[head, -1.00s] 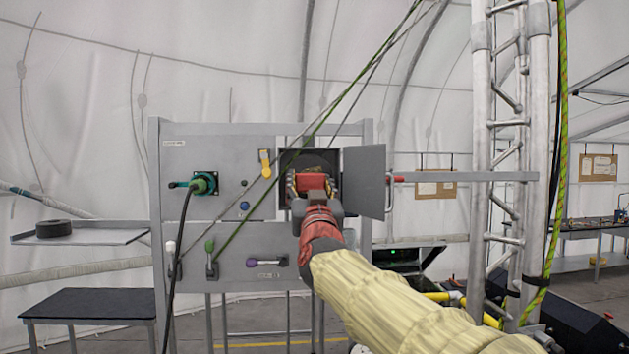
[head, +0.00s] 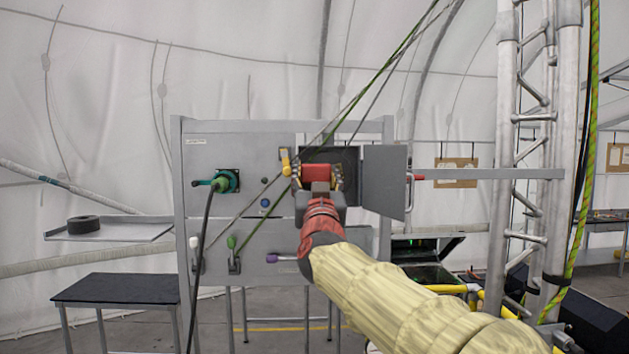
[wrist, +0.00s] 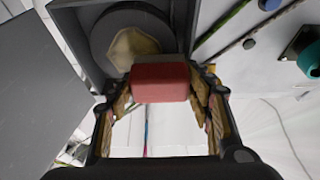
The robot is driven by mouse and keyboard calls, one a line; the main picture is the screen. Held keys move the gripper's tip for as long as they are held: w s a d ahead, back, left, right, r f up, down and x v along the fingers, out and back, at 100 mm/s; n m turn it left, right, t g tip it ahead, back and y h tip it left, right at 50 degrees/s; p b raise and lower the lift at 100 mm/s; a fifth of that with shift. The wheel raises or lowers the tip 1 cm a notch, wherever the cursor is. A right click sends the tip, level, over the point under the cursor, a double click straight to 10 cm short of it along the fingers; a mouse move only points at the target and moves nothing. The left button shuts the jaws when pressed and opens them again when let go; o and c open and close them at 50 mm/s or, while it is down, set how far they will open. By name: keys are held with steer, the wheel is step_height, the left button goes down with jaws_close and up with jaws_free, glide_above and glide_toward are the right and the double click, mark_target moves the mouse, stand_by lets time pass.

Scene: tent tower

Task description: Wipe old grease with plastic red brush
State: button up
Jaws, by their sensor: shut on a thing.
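My gripper (head: 317,178) is shut on a red brush (wrist: 160,82), whose block lies across between the fingertips. The red brush also shows in the head view (head: 315,176). An open grey box (head: 347,158) in the panel stands behind the gripper, which covers its left part. In the wrist view the box (wrist: 78,42) holds a dark round surface (wrist: 106,28) with a yellowish-brown grease patch (wrist: 131,48). The brush overlaps the patch's lower right edge in the picture; I cannot tell whether they touch. The brush's far side is hidden.
The box's grey door (head: 384,181) stands open to the right. Left of the box are a yellow handle (head: 286,165) and a green plug (head: 226,181) with a black cable. A green rope (head: 352,100) slants past the box. A truss tower (head: 508,150) stands at right.

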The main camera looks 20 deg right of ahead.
mark_target(330, 180)
steer(key=shift+d, duration=0.4)
steer(key=shift+s+d+f+b, duration=0.15)
steer(key=shift+d+b, duration=0.15)
steer(key=shift+b, duration=0.15)
steer(key=shift+d+f+b, duration=0.15)
steer(key=shift+d+b, duration=0.4)
steer(key=shift+d, duration=0.25)
steer(key=d+b, duration=0.3)
steer(key=d, duration=0.1)
steer(key=shift+s+b, duration=0.3)
steer(key=shift+b, duration=0.1)
steer(key=shift+a, duration=0.1)
